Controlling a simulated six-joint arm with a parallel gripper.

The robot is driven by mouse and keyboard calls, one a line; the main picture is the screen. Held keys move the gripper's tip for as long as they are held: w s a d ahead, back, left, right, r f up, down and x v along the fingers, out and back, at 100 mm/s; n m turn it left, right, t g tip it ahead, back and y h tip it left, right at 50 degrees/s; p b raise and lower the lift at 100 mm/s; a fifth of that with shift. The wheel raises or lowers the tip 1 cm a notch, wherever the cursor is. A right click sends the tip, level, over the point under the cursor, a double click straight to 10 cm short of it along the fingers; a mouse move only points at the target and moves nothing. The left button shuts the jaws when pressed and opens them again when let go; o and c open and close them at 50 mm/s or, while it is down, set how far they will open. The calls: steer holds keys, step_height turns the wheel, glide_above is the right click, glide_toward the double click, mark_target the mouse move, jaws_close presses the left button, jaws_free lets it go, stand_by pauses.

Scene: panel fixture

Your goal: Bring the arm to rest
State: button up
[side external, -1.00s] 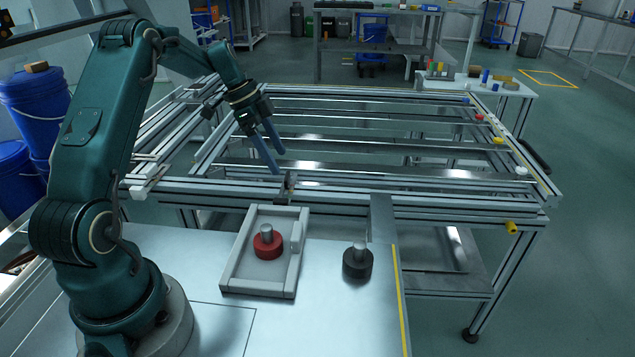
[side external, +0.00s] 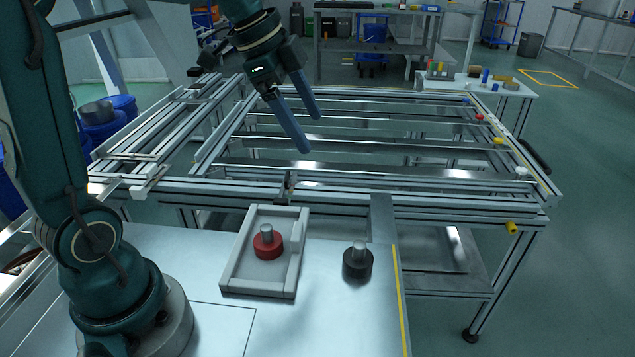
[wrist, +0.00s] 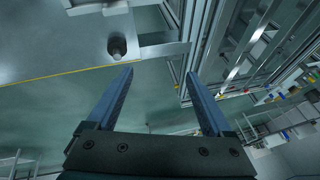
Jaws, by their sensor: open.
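My gripper (side external: 312,134) is open, with nothing between its two long blue fingers. In the side external view it hangs in the air above the near left part of the panel frame (side external: 445,200), pointing down and to the right. In the wrist view the fingers of my gripper (wrist: 159,72) are spread apart, with only floor and a strip of bench edge showing between and beyond them.
A grey tray (side external: 232,275) holding a red knobbed piece (side external: 268,245) lies on the bench (side external: 330,320). A black knobbed piece (side external: 357,263) stands to its right. A small white table (side external: 480,88) with coloured parts is at the back right. Blue bins (side external: 122,107) stand at left.

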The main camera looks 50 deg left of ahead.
steer(key=s+d+n+t, duration=0.1)
steer(key=s+d+n, duration=0.2)
steer(key=s+d, duration=0.5)
steer(key=s+a+f+n+y, duration=0.1)
steer(key=s+a+f+n, duration=0.2)
steer(key=s+n, duration=0.4)
steer(key=shift+s+f+n+y, duration=0.2)
steer(key=shift+f+n+y, duration=0.1)
steer(key=shift+f, duration=0.55)
